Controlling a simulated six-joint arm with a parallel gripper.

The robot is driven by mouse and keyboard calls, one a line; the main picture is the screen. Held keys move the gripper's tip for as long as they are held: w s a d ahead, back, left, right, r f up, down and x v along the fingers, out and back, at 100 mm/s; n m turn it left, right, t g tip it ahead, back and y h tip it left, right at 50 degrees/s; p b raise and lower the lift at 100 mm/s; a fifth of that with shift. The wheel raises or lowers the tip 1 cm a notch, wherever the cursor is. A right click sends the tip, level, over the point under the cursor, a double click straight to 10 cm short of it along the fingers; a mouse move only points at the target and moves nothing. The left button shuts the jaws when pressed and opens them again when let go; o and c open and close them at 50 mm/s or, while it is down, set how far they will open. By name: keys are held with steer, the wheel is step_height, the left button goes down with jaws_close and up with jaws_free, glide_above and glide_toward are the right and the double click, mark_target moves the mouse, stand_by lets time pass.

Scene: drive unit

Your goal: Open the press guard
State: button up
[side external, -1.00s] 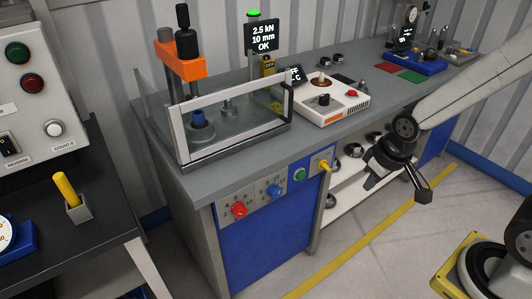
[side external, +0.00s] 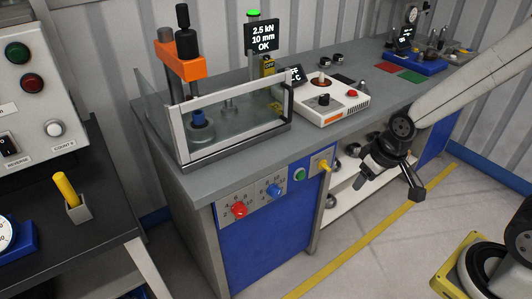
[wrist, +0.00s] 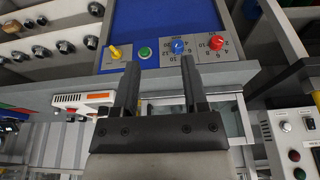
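The press guard (side external: 236,128), a clear pane in a pale metal frame, stands upright in front of the press on the bench. A dark bar (side external: 289,101) stands at its right end. The press (side external: 180,62) has an orange head and a black top knob; a blue-topped part (side external: 199,118) shows through the pane. My gripper (side external: 388,187) is apart from the guard, to its right and lower, in front of the bench. In the wrist view my gripper (wrist: 160,85) has its two fingers spread, with nothing between them. Part of the guard shows behind it, mostly hidden.
A control panel on the bench front has a red knob (side external: 239,209), a blue knob (side external: 273,190), a green button (side external: 299,174) and a yellow lever (side external: 324,166). A white control box (side external: 331,104) stands right of the guard. A display (side external: 262,37) reads "2.5 kN 10 mm OK".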

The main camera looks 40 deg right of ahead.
steer(key=w+d+m+t, duration=0.15)
steer(key=w+t, duration=0.55)
steer(key=w, duration=1.1)
steer(key=t+h, duration=0.3)
steer(key=t, duration=0.3)
glide_toward(290, 118)
step_height(290, 118, up, 4)
steer(key=w, duration=0.1)
steer(key=shift+w+d+f+m+t, duration=0.1)
steer(key=shift+w+d+m+t, duration=0.1)
steer(key=shift+w+t, duration=0.2)
steer(key=shift+w+d+m+t, duration=0.2)
steer(key=shift+w+t, duration=0.1)
steer(key=shift+w, duration=0.15)
steer(key=shift+w, duration=0.15)
steer(key=shift+w+d, duration=0.25)
steer(key=shift+w, duration=0.95)
steer(key=shift+w+d, duration=0.25)
steer(key=shift+w, duration=1)
steer(key=shift+w+d, duration=0.25)
steer(key=shift+w, duration=0.95)
jaws_close()
